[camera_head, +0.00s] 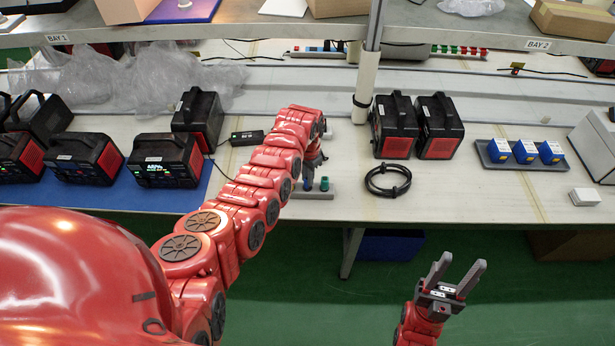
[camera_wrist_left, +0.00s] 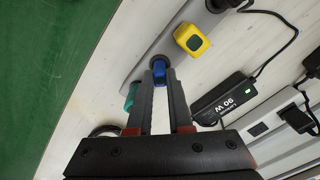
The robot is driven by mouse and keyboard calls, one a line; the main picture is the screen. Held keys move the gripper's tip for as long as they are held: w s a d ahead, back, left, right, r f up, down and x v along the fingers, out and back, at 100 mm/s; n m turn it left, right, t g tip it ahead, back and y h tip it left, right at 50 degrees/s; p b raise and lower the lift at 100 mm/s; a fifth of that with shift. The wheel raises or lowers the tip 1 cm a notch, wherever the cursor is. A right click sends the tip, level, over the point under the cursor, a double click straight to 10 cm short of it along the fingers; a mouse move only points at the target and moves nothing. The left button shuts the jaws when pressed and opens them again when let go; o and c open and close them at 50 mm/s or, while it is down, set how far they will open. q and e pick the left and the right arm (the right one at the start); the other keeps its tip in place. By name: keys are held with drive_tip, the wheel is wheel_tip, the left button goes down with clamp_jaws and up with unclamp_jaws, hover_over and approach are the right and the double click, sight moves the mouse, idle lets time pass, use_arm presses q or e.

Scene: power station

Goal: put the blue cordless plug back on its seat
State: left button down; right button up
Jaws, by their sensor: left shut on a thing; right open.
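The blue plug (camera_wrist_left: 159,73) is between my left gripper's fingertips (camera_wrist_left: 160,80), and the fingers are shut on it. It is at a grey strip (camera_wrist_left: 185,14), over or at a dark round seat. I cannot tell whether it is in the seat or just above it. A yellow plug (camera_wrist_left: 192,38) and a green plug (camera_wrist_left: 129,97) stand on either side of it. In the head view my left gripper (camera_head: 311,172) points down at the strip (camera_head: 322,195), and my arm hides part of it. My right gripper (camera_head: 456,279) is open and empty, in front of the table.
A black charger (camera_wrist_left: 222,96) with a cable lies near the strip. A coiled black cable (camera_head: 388,181) and two black-red power stations (camera_head: 394,125) are to the right. A grey tray (camera_head: 487,162) of blue-yellow boxes is farther right. A post (camera_head: 366,85) stands behind.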

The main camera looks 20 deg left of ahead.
use_arm(q)
drive_tip(key=shift+f, duration=0.1)
drive_tip(key=c, duration=0.8)
unclamp_jaws()
drive_tip(key=shift+o, duration=0.2)
wheel_tip(320, 180, up, 7)
drive_tip(key=b, duration=0.2)
drive_tip(key=shift+b, duration=0.3)
wheel_tip(320, 180, up, 10)
drive_tip(key=p, duration=0.2)
drive_tip(key=shift+r, duration=0.25)
drive_tip(key=shift+d, duration=0.1)
